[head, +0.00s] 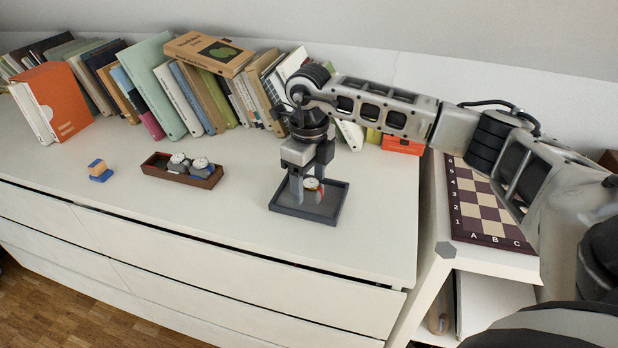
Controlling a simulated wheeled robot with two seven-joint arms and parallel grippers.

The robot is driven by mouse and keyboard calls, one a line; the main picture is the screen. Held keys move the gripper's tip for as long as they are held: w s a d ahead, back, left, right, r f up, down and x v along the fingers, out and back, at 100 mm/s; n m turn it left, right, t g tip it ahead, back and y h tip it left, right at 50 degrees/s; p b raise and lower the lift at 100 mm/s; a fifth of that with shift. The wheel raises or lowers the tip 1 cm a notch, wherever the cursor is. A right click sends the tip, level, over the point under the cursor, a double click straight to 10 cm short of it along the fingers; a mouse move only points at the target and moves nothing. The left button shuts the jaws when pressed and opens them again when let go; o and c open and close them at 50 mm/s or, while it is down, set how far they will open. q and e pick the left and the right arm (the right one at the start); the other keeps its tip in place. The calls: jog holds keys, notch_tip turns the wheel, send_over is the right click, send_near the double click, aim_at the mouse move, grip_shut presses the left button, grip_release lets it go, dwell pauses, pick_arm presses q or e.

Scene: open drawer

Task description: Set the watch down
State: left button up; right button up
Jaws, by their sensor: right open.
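A watch (313,185) with a pale round face and some red on it is at a dark grey tray (285,211) on the white dresser top. My right gripper (306,194) points down over the tray, its two fingers apart on either side of the watch. The fingers hide part of the watch, and I cannot tell whether they touch it. My left gripper is not in view.
A brown box (206,183) holding watches stands left of the tray, with a small blue and tan block (99,171) farther left. Books (150,85) line the back. A chessboard (480,215) lies at the right. The dresser top (150,215) is clear in front.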

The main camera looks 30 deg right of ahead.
aim_at(309, 182)
jog(key=shift+r, duration=0.25)
notch_tip(309, 182, up, 12)
jog(key=s+a+f+n+g+y, duration=0.1)
jog(key=s+a+f+y, duration=0.15)
jog(key=a, duration=0.55)
jog(key=s+a+f+g+y, duration=0.1)
jog(key=s+a+f+y, duration=0.1)
jog(key=a+y, duration=0.35)
jog(key=s+a+f+n+g+y, duration=0.1)
jog(key=s+a+f+y, duration=0.15)
jog(key=a, duration=0.65)
jog(key=s+a+r+m+t+y, duration=0.3)
jog(key=a+r+m+t+y, duration=0.35)
jog(key=m+y, duration=0.4)
jog(key=w+d+f+m+t+h, duration=0.1)
jog(key=d+f+m+t+h, duration=0.45)
jog(key=m, duration=0.55)
jog(key=w+d+f+m+t+h, duration=0.2)
jog(key=f+m+t+h, duration=0.3)
jog(key=m+t, duration=0.5)
jog(key=s+d+f+m+g+h, duration=0.5)
jog(key=s+f+m, duration=0.4)
jog(key=s+f, duration=0.2)
notch_tip(309, 182, down, 2)
jog(key=g+h, duration=0.1)
jog(key=g, duration=0.1)
jog(key=shift+d+f+g+h, duration=0.15)
jog(key=shift+f+g+h, duration=0.1)
jog(key=shift+g+h, duration=0.15)
